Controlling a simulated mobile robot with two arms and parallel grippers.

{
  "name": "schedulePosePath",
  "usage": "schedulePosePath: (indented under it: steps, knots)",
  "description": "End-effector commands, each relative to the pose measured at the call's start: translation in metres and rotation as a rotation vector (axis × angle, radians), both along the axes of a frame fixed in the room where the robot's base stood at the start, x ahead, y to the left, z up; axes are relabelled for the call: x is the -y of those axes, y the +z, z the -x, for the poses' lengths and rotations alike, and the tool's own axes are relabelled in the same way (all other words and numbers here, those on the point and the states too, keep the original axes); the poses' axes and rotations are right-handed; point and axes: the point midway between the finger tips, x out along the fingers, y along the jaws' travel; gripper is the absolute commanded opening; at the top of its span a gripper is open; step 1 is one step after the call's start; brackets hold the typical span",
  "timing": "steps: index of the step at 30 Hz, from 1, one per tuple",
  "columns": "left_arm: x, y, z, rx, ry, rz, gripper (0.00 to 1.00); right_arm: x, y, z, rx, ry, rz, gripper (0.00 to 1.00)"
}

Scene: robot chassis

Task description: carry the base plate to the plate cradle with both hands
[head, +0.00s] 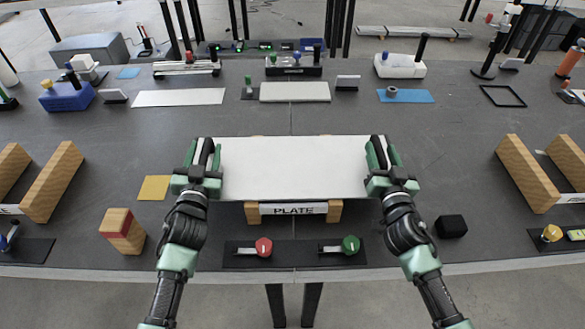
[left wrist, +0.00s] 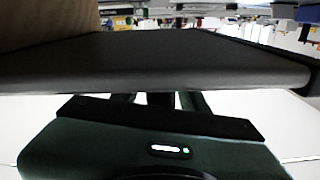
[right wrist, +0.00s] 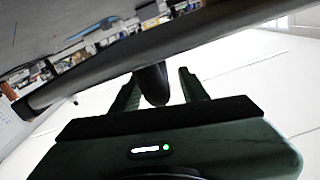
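The base plate (head: 293,165) is a wide white slab, lying about level over the plate cradle (head: 293,208), a wooden stand with a PLATE label. Cradle blocks show past its front and back edges. Whether it rests fully on the cradle is hard to tell. Dark handle bars stand at its two ends. My left gripper (head: 203,160) is at the left end with its fingers apart on either side of the handle. My right gripper (head: 382,160) straddles the right handle likewise; the right wrist view shows gaps beside the dark bar (right wrist: 153,85).
Two knobbed levers, red (head: 264,247) and green (head: 351,245), sit in front of the cradle. A wooden block (head: 122,231) and yellow pad (head: 154,188) lie left, a black cube (head: 452,226) right. Wooden racks (head: 52,182) (head: 527,173) flank both sides. Tools line the back.

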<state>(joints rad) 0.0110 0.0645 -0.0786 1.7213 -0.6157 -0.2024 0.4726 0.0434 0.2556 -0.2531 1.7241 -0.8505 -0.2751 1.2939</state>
Motion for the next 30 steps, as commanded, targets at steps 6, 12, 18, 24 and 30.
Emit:
schedulePosePath:
  steps: [6,12,18,24,30]
  knots:
    - [0.0,0.001,0.0,0.002,0.0,0.002,0.44,0.0,0.0,0.0,-0.001,0.0,0.002,0.44]
    - [0.001,0.0,0.015,0.0,0.0,0.003,0.44,0.0,-0.001,0.0,-0.002,0.0,0.002,0.44]
    - [0.002,0.0,0.057,-0.002,0.001,0.004,0.44,0.0,-0.001,0.0,-0.002,0.0,0.003,0.44]
    - [0.004,0.0,0.096,-0.001,0.0,0.004,0.44,0.0,-0.001,0.0,-0.002,0.0,0.003,0.44]
    - [0.004,0.001,0.118,0.001,0.0,0.002,0.44,0.0,-0.001,0.0,-0.002,0.0,0.003,0.44]
